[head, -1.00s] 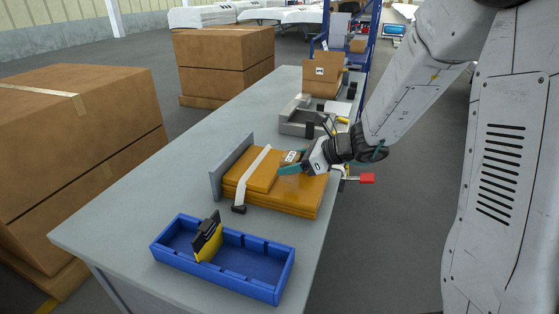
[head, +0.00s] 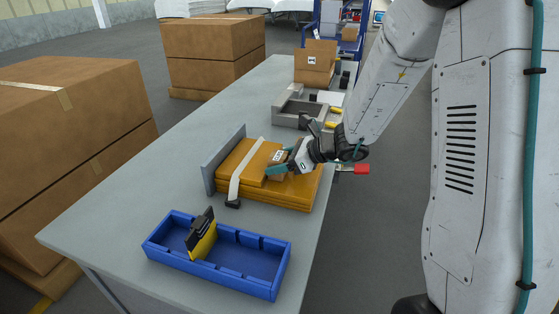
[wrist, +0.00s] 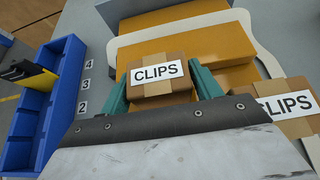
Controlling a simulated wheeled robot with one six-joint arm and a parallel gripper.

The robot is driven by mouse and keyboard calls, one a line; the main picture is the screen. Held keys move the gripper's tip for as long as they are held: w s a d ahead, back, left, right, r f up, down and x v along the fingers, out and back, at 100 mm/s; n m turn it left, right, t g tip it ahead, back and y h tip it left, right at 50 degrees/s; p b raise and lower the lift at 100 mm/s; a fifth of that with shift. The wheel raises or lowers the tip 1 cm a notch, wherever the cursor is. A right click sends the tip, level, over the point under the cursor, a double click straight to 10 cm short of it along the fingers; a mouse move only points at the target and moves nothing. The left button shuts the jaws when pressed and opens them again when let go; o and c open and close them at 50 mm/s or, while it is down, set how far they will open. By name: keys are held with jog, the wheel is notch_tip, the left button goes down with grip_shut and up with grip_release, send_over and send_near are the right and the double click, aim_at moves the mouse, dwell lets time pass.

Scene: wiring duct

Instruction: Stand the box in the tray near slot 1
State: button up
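The box, a small brown carton with a white CLIPS label (wrist: 160,75), sits between the two teal fingers of my gripper (wrist: 160,92) in the wrist view. The fingers lie against its two sides. In the head view my gripper (head: 279,165) is low over the orange padded envelopes, and the carton is mostly hidden there. I cannot tell if it is clear of the envelopes. The blue tray (head: 262,290) lies at the near end of the table. A yellow and black item (head: 201,238) stands in its left part. Slot numbers 4, 3 and 2 (wrist: 82,107) show; number 1 does not.
A second CLIPS carton (wrist: 292,125) is right beside my gripper in the wrist view. The strapped envelope stack (head: 292,193) leans by a grey upright plate (head: 222,158). A grey bin (head: 300,107) stands farther back. The tray's right part is empty.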

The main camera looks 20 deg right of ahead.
jog(key=shift+o, duration=0.9)
jog(key=shift+r, duration=0.1)
